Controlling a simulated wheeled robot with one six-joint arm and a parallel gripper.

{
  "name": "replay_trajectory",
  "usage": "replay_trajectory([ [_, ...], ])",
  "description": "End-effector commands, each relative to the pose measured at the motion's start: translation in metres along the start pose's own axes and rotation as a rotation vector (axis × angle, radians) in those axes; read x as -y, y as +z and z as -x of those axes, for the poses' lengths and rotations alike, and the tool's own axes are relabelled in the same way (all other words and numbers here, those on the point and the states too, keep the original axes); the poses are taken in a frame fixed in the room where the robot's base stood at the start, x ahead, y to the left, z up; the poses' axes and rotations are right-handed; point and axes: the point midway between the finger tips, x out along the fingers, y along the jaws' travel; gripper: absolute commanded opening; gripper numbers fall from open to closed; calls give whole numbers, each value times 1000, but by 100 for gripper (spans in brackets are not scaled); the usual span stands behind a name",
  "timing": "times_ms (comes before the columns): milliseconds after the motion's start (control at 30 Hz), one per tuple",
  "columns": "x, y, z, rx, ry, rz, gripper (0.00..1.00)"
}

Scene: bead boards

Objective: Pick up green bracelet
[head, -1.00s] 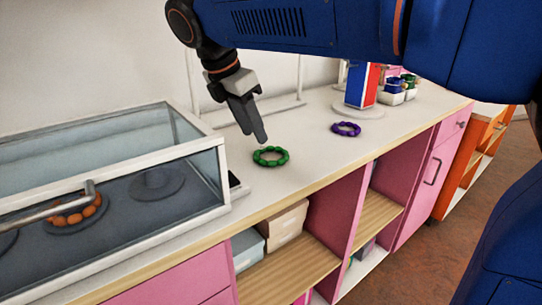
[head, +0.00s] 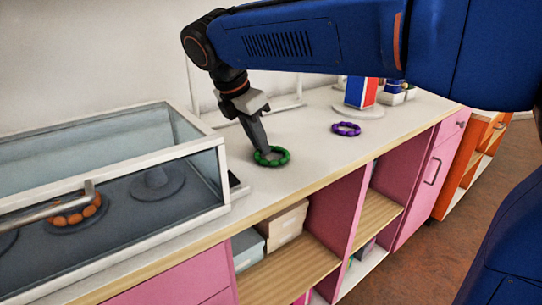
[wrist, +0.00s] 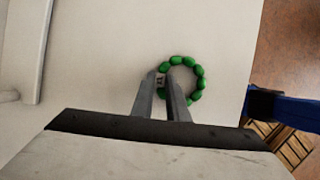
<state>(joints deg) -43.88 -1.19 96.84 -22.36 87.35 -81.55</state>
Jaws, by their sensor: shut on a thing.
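The green bracelet (head: 272,162) is a ring of green beads lying on the white counter near its front edge. It also shows in the wrist view (wrist: 200,71) as a nearly round ring. My gripper (head: 264,149) points down at the ring's back-left side, with its fingertips at the beads. In the wrist view my gripper (wrist: 167,84) is shut on the near-left beads of the green bracelet. The fingers hide that part of the ring. The bracelet appears to rest on the counter still.
A purple bracelet (head: 346,129) lies to the right on the counter (head: 310,150). A glass-walled case (head: 213,180) stands at left, with an orange bracelet (head: 75,213) inside. A red, white and blue block (head: 362,90) stands at the back right. Open shelves lie below the counter.

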Motion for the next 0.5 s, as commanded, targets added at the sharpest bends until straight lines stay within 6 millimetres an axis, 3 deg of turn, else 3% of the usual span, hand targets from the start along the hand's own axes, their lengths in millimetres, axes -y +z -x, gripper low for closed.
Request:
replay_trajectory([
  [267,0,1,2,0,0,0,0],
  [500,-1,13,32,0,2,-2,0],
])
